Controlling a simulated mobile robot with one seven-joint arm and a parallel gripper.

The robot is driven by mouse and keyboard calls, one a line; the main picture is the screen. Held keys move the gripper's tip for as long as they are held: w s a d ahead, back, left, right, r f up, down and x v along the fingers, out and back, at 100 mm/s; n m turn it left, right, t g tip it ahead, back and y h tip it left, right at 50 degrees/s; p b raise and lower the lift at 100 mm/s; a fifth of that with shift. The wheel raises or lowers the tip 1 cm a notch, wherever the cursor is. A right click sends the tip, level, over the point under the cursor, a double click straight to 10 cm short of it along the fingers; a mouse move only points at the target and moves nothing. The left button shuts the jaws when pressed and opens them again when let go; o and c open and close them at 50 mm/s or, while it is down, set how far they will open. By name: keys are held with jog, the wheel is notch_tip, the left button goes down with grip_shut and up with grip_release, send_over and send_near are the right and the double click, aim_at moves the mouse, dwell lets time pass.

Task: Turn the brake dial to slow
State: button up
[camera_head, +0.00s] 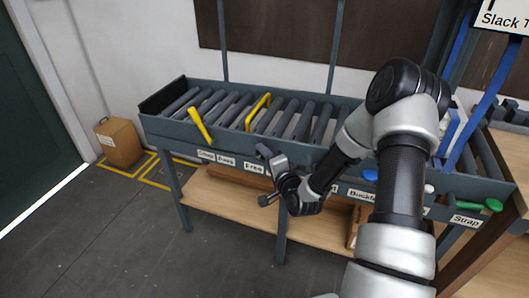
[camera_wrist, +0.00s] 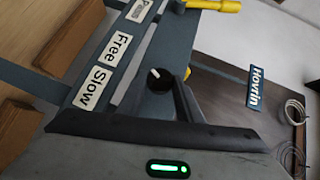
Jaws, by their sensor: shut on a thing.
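The brake dial (camera_wrist: 159,82) is a round black knob with a small white mark, on the grey conveyor frame in the wrist view. The mark sits at the upper left of the knob's face, nearer the "Free" label (camera_wrist: 112,47) than the "Slow" label (camera_wrist: 95,88). In the head view my gripper (camera_head: 270,158) is at the conveyor's front rail, right of a "Free" label (camera_head: 254,167), and hides the dial.
The roller conveyor (camera_head: 188,151) has two yellow handles, one (camera_head: 199,124) leaning over its front rail and one (camera_head: 257,112) across the rollers. A wooden shelf (camera_head: 235,208) lies below. A cardboard box (camera_head: 119,142) stands at the left. The floor in front is clear.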

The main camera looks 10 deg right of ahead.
jog(key=n+g+h+p, duration=0.2)
jog(key=p, duration=0.3)
jog(key=a+r+n+g+h+p, duration=0.1)
jog(key=n+g+h+p, duration=0.1)
jog(key=p, duration=0.4)
jog(key=n+g+h+p, duration=0.3)
jog(key=g+h+p, duration=0.1)
jog(key=p, duration=0.1)
jog(key=shift+w+a+r+p, duration=0.2)
jog(key=shift+w+r+p, duration=0.05)
jog(key=shift+w+p, duration=0.15)
jog(key=shift+f, duration=0.15)
jog(key=o, duration=1)
